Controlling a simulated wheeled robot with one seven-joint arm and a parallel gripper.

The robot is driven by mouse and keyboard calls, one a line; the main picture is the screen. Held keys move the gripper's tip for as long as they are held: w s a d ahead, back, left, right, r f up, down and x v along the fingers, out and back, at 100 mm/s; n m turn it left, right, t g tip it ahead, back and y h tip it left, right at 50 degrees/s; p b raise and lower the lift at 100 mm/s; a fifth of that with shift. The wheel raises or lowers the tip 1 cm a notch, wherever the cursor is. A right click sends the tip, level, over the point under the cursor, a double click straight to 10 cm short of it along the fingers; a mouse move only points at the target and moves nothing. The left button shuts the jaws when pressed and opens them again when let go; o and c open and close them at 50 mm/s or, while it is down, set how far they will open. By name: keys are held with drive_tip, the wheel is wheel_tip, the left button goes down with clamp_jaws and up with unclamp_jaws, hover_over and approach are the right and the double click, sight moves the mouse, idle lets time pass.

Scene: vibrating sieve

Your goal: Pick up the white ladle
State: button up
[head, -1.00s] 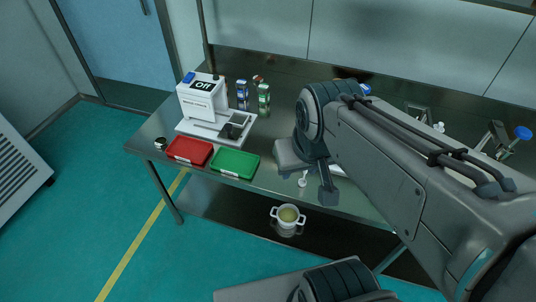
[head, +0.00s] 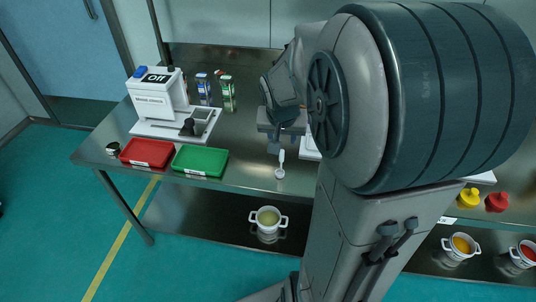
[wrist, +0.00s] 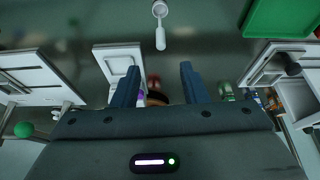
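The white ladle (head: 280,168) lies on the steel table near its front edge, right of the green tray, with its bowl toward the edge. In the wrist view the ladle (wrist: 160,30) is at the top centre, its handle pointing down toward the space between my fingers. My gripper (head: 274,146) is just behind the ladle's handle end in the head view. In the wrist view my gripper (wrist: 159,76) is open, with nothing between the fingers. The ladle is apart from the fingers in that view.
A green tray (head: 200,161) and a red tray (head: 147,153) lie left of the ladle. A white device reading "Off" (head: 160,100) and small bottles (head: 228,95) stand behind. A pot (head: 267,219) is on the lower shelf. My arm hides much of the right side.

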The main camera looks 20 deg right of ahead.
sight(282, 152)
drive_tip(key=b+x, duration=0.1)
drive_tip(key=x, duration=1.1)
drive_tip(key=shift+s+a+f, duration=0.1)
drive_tip(key=shift+a, duration=0.05)
clamp_jaws()
